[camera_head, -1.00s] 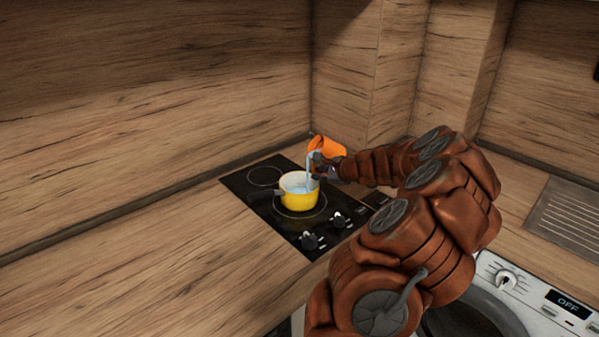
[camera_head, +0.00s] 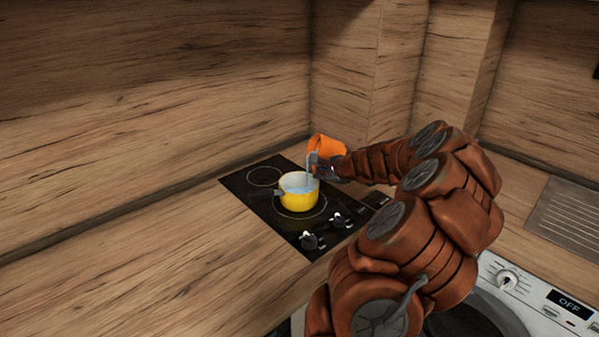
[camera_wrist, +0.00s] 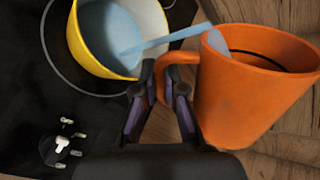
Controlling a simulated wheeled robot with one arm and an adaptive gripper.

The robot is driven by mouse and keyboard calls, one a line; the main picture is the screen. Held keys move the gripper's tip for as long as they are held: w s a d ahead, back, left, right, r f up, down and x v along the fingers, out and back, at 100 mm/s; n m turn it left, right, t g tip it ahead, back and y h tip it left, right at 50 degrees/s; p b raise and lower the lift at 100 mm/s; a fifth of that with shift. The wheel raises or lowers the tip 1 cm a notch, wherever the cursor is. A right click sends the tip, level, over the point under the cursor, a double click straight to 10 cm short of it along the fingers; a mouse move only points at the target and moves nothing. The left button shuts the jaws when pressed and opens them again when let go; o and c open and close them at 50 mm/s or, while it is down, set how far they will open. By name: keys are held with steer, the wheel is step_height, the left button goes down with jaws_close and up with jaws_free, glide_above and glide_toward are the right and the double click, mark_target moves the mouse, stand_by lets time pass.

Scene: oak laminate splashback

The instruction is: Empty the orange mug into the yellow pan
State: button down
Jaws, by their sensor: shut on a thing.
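The orange mug (camera_head: 327,146) is held tilted above the right side of the hob, its mouth toward the yellow pan (camera_head: 299,201). My gripper (camera_head: 318,166) is shut on the mug's handle; in the wrist view, the fingers (camera_wrist: 162,92) close around the handle of the mug (camera_wrist: 250,95). A thin pale blue stream of liquid (camera_wrist: 165,42) runs from the mug's rim into the pan (camera_wrist: 88,52). The pan stands on the front burner ring and holds pale blue liquid (camera_wrist: 112,32). The inside of the mug is mostly hidden.
The black hob (camera_head: 262,203) has control knobs (camera_head: 309,240) at its front. Wooden walls stand close behind the hob. The wooden counter at left (camera_head: 180,255) is clear. A steel drainer (camera_head: 567,218) lies at right.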

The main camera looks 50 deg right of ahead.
steer(key=shift+s+d+r+n+g+h+b, duration=0.1)
steer(key=shift+d+r+n+g+h+b, duration=0.2)
steer(key=shift+h, duration=0.2)
stand_by(0.8)
steer(key=shift+w+a+f+n+h+b, duration=0.3)
steer(key=shift+a+f+n+h+b, duration=0.15)
steer(key=shift+a+f+n+h, duration=0.1)
stand_by(0.7)
steer(key=shift+s+d+r+n+g+h+p, duration=0.15)
steer(key=shift+d+r+n+g+h+p, duration=0.1)
steer(key=shift+r+n+g+h+p, duration=0.35)
stand_by(1.4)
